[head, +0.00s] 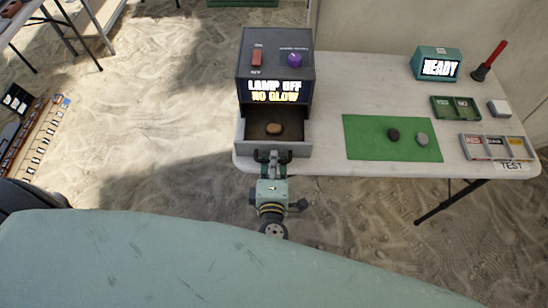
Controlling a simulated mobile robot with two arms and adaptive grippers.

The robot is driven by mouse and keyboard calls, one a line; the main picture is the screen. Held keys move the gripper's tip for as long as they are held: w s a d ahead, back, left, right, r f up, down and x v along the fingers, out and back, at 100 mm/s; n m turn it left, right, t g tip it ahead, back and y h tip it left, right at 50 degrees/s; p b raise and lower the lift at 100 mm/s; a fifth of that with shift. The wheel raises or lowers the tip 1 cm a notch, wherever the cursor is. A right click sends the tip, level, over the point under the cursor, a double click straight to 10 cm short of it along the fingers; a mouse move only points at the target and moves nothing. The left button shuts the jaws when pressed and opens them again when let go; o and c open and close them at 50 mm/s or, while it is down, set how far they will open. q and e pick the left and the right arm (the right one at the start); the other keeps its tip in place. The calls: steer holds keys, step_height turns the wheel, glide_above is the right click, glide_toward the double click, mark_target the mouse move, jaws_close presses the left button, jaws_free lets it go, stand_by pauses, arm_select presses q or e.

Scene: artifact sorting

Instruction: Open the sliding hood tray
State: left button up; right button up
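The dark hood box (274,66) stands at the left end of the table, with its display reading "LAMP OFF NO GLOW". Its grey sliding tray (296,141) is out at the front, and a small brown stone (275,129) lies inside. The dark tray handle (286,155) is on the front face. My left gripper (273,159) is at the middle of this handle, its narrow fingers together around the bar as far as I can see. The handle hides part of the fingertips. My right gripper is not in view.
A green mat (365,150) with a dark stone (393,134) and a grey stone (422,139) lies right of the tray. Farther right are a labelled sorting tray (484,154), a green tray (456,117) and a teal "READY" box (436,52). The white table (350,90) has bare space behind the mat.

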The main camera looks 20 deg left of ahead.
arm_select(q)
steer(key=shift+o, duration=0.3)
steer(key=v, duration=1.2)
steer(key=s+d+f+m+g+h, duration=0.1)
steer(key=s+f+m+g+h, duration=0.2)
steer(key=f+m, duration=0.75)
steer(key=s+f+m+g+h, duration=0.2)
steer(key=s+f+m+h, duration=0.3)
steer(key=f, duration=1)
steer(key=s+a+f+m+g+y, duration=0.2)
steer(key=s+a+f+m+g, duration=0.2)
steer(key=s+a+f, duration=0.3)
steer(key=s+a+f+m+g+y, duration=0.1)
steer(key=s+a+f+m+g, duration=0.3)
steer(key=s, duration=0.8)
steer(key=a+f+g, duration=0.1)
steer(key=a+f, duration=0.1)
steer(key=a, duration=0.1)
steer(key=shift+f+y, duration=0.4)
